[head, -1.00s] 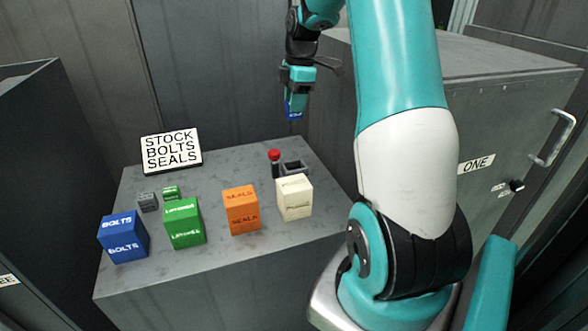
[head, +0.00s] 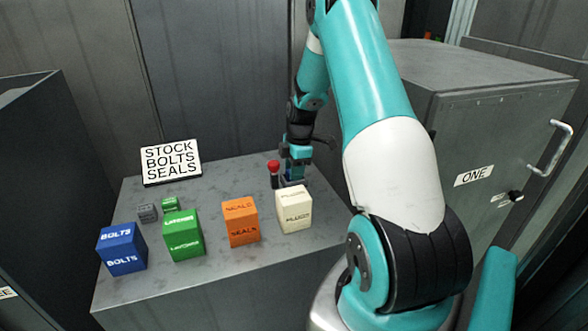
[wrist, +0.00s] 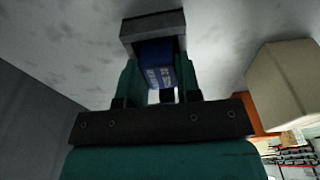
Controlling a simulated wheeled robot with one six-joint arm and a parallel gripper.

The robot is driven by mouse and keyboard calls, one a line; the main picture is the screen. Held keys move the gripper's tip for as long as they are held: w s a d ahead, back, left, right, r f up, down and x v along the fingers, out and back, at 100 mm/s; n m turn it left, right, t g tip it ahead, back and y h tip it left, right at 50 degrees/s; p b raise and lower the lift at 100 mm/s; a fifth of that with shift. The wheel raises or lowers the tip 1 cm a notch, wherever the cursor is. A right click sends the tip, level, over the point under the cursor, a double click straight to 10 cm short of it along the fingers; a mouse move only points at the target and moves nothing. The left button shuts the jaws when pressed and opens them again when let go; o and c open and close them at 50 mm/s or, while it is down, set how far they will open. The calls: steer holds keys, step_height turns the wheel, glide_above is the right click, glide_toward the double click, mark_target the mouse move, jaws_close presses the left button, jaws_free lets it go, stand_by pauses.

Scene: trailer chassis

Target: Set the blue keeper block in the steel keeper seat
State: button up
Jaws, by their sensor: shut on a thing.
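My gripper (head: 295,168) points down at the back right of the grey bench and is shut on the blue keeper block (wrist: 157,66). The steel keeper seat (wrist: 150,24) shows in the wrist view as a grey frame around the block's far end. In the head view the seat (head: 290,184) is mostly hidden by the gripper and the block. The block lines up with the seat's opening; I cannot tell how deep it is in it.
A red-topped post (head: 274,172) stands close left of the gripper. A cream box (head: 295,209) stands just in front. Orange (head: 241,222), green (head: 184,235) and blue BOLTS (head: 122,248) boxes line the bench's front. A sign (head: 171,162) stands at the back left.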

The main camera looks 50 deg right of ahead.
steer(key=shift+f, duration=0.1)
steer(key=o, duration=1)
steer(key=shift+c, duration=0.2)
step_height(320, 180, up, 11)
steer(key=d, duration=0.1)
steer(key=a+r+m, duration=0.1)
steer(key=a+r, duration=0.3)
steer(key=a, duration=0.7)
steer(key=a+r, duration=0.3)
steer(key=a, duration=0.8)
steer(key=s+a+r+m+y, duration=0.2)
steer(key=s+a+m+y, duration=0.1)
steer(key=s+a, duration=1.7)
steer(key=shift+s+a+r+m+g+b, duration=0.2)
steer(key=shift+a+r+m+g+b, duration=0.1)
steer(key=shift+a+m+g, duration=0.1)
